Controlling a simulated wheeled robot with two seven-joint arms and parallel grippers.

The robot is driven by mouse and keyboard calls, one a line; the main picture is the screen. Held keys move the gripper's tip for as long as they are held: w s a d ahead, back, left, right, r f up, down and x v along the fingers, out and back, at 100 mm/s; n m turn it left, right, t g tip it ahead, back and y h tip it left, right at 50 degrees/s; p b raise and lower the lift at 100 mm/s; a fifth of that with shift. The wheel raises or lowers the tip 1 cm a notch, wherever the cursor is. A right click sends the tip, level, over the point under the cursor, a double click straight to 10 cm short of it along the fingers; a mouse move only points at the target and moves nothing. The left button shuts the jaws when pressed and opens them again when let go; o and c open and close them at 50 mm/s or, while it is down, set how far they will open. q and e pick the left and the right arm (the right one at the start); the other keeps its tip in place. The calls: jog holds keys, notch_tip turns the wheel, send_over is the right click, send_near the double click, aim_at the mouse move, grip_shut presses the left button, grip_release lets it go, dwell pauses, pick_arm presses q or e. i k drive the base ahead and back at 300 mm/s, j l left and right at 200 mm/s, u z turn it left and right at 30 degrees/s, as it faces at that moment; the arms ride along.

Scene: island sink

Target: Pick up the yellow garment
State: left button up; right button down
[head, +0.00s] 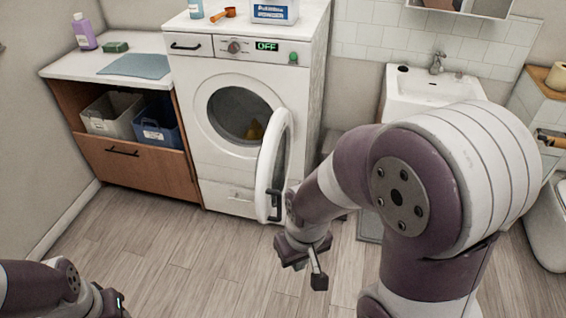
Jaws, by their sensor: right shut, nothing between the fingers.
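A small patch of yellow cloth, likely the yellow garment (254,131), shows inside the drum of the white washing machine (204,132). Most of it is hidden by the drum and the door. The machine's round door (273,165) stands open, swung out toward me. My right gripper (304,272) is shut and empty, low in front of the machine, to the right of and below the door handle. It is apart from the garment. Part of my left arm shows at the lower left, but its fingers are not visible.
The open door and its dark handle (274,205) stand between my right gripper and the drum opening. A cabinet with a grey bin (103,117) and a blue bin (158,133) is on the left. A sink (430,90) is behind my right arm. The floor (190,262) in front is clear.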

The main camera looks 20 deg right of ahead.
aim_at(256, 132)
jog(key=z, duration=0.75)
jog(key=i+j+z, duration=0.3)
jog(key=j+z, duration=0.25)
jog(key=i+j+z, duration=0.3)
jog(key=j+z, duration=0.55)
jog(key=j, duration=0.2)
jog(key=i+j, duration=0.1)
jog(key=j, duration=0.75)
jog(key=i+j+z, duration=0.15)
jog(key=j, duration=1.55)
jog(key=i+z, duration=0.05)
